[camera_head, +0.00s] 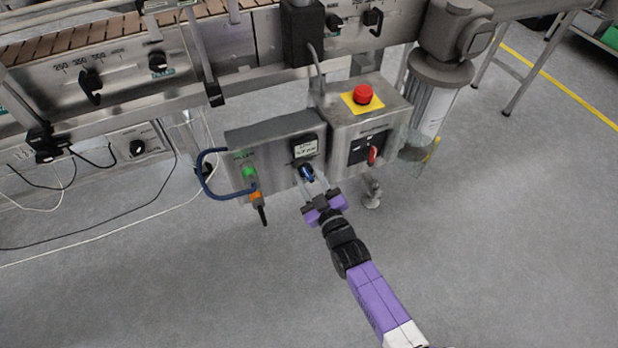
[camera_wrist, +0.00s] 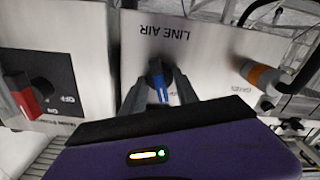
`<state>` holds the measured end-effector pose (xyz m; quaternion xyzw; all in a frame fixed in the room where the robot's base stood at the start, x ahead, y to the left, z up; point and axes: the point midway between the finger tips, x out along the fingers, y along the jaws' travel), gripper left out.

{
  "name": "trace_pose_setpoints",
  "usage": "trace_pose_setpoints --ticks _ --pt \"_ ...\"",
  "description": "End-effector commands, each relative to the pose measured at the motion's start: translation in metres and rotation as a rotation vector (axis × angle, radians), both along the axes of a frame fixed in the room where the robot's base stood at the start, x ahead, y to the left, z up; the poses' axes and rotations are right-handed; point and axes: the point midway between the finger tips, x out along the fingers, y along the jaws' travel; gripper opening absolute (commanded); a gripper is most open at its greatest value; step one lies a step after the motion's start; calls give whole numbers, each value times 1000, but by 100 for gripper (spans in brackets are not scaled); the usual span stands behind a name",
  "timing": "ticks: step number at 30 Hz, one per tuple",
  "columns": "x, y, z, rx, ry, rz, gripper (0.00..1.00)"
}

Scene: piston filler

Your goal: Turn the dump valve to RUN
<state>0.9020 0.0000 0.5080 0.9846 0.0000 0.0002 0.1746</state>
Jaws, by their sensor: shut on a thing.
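The dump valve is a dark round knob with a blue handle (camera_head: 307,173), on the front of a grey metal box, below a small plate (camera_head: 305,149) whose text is too small to read surely. In the wrist view the blue handle (camera_wrist: 160,90) shows under upside-down "LINE AIR" lettering. My gripper (camera_head: 310,182) reaches up to it from below right, and its two fingers are shut on the blue handle, one on each side. The fingers partly hide the knob's lower part, and I cannot read its position marks.
A box on the right carries a red mushroom button (camera_head: 363,94) on a yellow plate and a red rotary switch (camera_head: 372,155). A green light (camera_head: 249,171), an orange connector (camera_head: 255,195) and a blue hose (camera_head: 207,176) are on the left. The floor in front is clear.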

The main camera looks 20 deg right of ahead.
Motion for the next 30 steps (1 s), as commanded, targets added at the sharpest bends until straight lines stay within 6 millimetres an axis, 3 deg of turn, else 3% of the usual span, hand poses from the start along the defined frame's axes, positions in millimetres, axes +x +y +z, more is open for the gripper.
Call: trace_pose_setpoints --ticks 30 --pt "-1 -3 -2 932 2 0 0"
